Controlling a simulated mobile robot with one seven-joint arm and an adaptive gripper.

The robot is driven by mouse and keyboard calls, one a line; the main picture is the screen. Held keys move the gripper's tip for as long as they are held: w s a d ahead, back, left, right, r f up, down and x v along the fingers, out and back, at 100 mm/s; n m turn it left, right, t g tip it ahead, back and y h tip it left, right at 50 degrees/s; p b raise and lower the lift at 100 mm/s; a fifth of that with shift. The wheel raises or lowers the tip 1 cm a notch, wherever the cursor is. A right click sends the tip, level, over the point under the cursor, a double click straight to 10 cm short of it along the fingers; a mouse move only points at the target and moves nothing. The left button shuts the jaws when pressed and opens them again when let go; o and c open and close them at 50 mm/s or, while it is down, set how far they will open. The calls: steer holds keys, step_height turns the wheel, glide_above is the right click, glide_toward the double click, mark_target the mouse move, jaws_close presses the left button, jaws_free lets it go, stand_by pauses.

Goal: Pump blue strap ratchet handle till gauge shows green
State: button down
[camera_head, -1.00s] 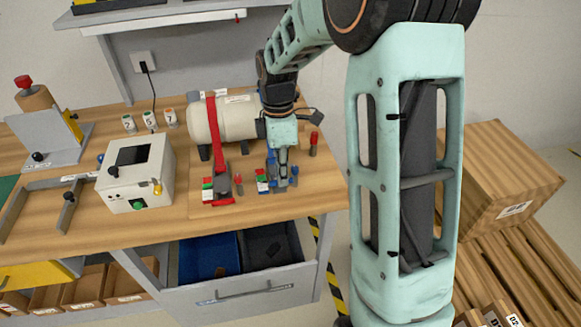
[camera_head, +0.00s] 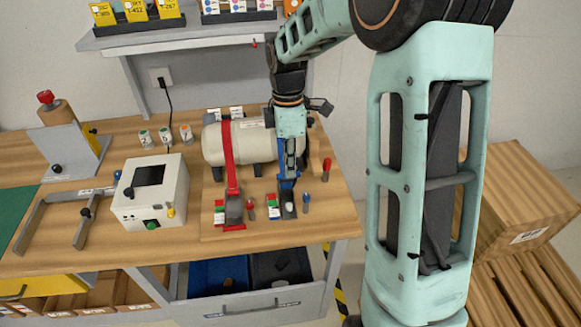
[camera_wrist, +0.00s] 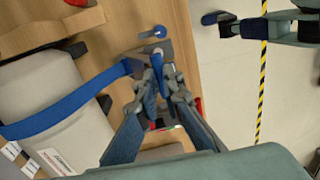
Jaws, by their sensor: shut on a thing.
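The blue strap (camera_wrist: 70,103) runs over the pale cylindrical tank (camera_head: 240,142) to its ratchet on the bench, best seen in the wrist view. The ratchet (camera_head: 288,208) sits at the board's front, right of the red strap's ratchet. My gripper (camera_head: 289,178) points down over it, and in the wrist view my gripper (camera_wrist: 160,88) has its fingers closed around the blue ratchet handle (camera_wrist: 152,98). Fingers hide part of the handle. A small gauge block with red, white and green (camera_head: 272,205) is beside the ratchet; its reading is too small to tell.
The red strap (camera_head: 228,160) with its ratchet (camera_head: 234,208) lies close on the left. Small red-topped (camera_head: 326,170) and blue-topped (camera_head: 305,202) pegs stand nearby. A white control box (camera_head: 150,190) is farther left.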

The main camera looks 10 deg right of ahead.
steer(key=shift+w+d+f, duration=0.2)
steer(key=shift+w+f, duration=0.35)
steer(key=shift+w, duration=0.05)
steer(key=shift+s, duration=0.1)
steer(key=c, duration=2.3)
jaws_free()
steer(key=shift+f, duration=0.15)
steer(key=o, duration=0.4)
steer(key=shift+w+f, duration=0.15)
steer(key=shift+w, duration=0.4)
steer(key=shift+c, duration=0.2)
steer(key=shift+r, duration=0.35)
steer(key=shift+c, duration=0.5)
steer(key=shift+w+r, duration=0.1)
steer(key=shift+r, duration=0.25)
steer(key=shift+c, duration=0.8)
steer(key=r, duration=1.1)
steer(key=shift+w+a+r, duration=0.1)
steer(key=shift+a+r, duration=0.1)
steer(key=shift+c, duration=0.3)
steer(key=shift+c, duration=0.3)
